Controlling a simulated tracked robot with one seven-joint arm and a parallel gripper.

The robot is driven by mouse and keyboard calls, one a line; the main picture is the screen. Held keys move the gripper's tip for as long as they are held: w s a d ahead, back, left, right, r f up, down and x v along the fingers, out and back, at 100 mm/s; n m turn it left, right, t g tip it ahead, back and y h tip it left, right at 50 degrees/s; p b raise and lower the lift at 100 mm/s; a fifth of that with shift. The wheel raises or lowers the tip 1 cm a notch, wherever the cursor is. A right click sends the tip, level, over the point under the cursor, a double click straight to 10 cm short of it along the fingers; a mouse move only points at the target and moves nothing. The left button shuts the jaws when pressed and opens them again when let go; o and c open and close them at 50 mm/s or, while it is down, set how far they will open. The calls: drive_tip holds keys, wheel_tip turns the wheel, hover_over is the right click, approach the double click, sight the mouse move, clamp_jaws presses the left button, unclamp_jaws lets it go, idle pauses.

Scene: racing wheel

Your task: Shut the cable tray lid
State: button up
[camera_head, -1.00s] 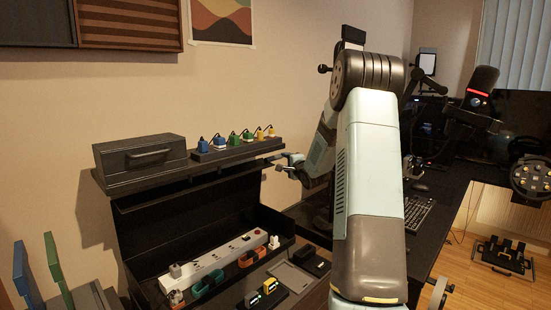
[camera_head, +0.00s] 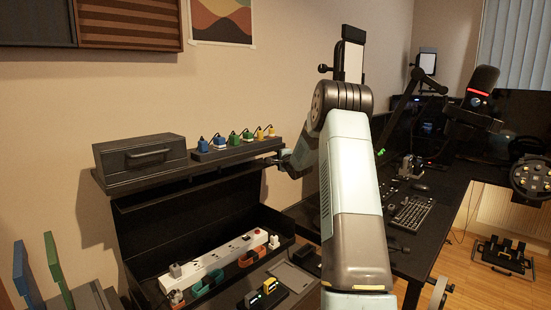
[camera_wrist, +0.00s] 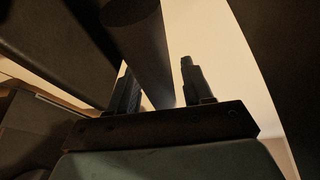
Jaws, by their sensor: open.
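The cable tray (camera_head: 280,218) is a long black box against the wall in the head view, with a white power strip (camera_head: 225,257) inside. Its black lid (camera_head: 180,215) stands raised at the back, below the shelf. My gripper (camera_head: 274,161) is near the lid's upper right end, small and partly hidden in the head view. In the wrist view my gripper (camera_wrist: 158,85) is open, with its two fingers apart. A dark round bar (camera_wrist: 140,35) runs between the fingers in that picture; I cannot tell whether they touch it.
A shelf above the lid holds a black case (camera_head: 140,158) and a row of coloured plugs (camera_head: 233,138). Loose adapters (camera_head: 262,293) lie in front of the tray. A desk with a keyboard (camera_head: 411,213) stands on the right.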

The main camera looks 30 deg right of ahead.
drive_tip(key=shift+c, duration=0.4)
clamp_jaws()
drive_tip(key=shift+f, duration=0.1)
